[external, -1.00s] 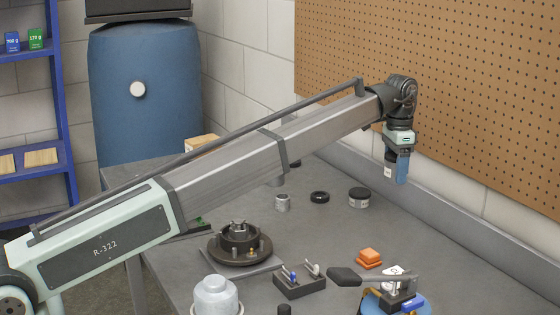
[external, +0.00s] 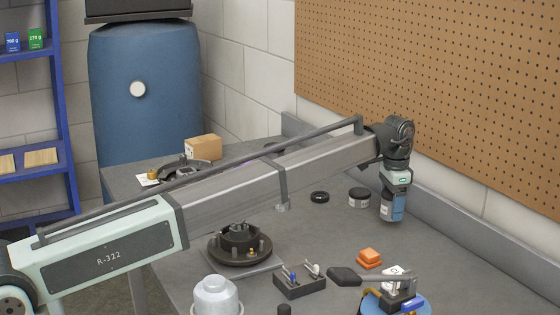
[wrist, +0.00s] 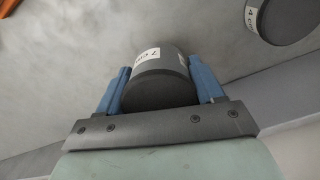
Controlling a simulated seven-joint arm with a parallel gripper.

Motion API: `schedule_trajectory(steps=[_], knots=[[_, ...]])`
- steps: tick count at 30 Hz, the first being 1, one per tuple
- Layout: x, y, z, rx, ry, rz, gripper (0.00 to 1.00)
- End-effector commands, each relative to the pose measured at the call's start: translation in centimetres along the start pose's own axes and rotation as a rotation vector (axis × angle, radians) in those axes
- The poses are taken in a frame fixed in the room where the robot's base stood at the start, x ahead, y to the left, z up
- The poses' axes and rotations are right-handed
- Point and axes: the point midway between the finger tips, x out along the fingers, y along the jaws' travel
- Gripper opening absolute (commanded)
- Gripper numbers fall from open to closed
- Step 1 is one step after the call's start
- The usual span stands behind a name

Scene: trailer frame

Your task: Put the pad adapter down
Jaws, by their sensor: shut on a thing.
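My gripper (external: 391,212) points down over the far right part of the grey bench, near the low back rail. In the wrist view, its two blue fingers (wrist: 160,85) are shut on a dark grey round piece, the pad adapter (wrist: 158,88), with a white label partly readable as "7 c...". In the external view the fingers mostly hide the held piece. The fingertips look close to the bench top, but I cannot tell whether the piece touches it.
A dark round jar-like piece with a white label (external: 359,198) stands just left of my gripper. A black ring (external: 320,197) lies farther left. Orange blocks (external: 369,258) and a clamp fixture on a blue disc (external: 420,302) are nearer the camera. Bare bench lies between.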

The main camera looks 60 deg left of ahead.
Motion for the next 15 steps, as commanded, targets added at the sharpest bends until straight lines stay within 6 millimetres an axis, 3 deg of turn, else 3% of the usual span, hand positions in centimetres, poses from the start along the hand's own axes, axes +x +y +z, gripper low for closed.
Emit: schedule_trajectory(steps=[6,15], knots=[[2.1,0.0,0.0,0.0,0.001,0.0,0.12],[2.2,0.0,0.0,0.0,0.001,0.0,0.12]])
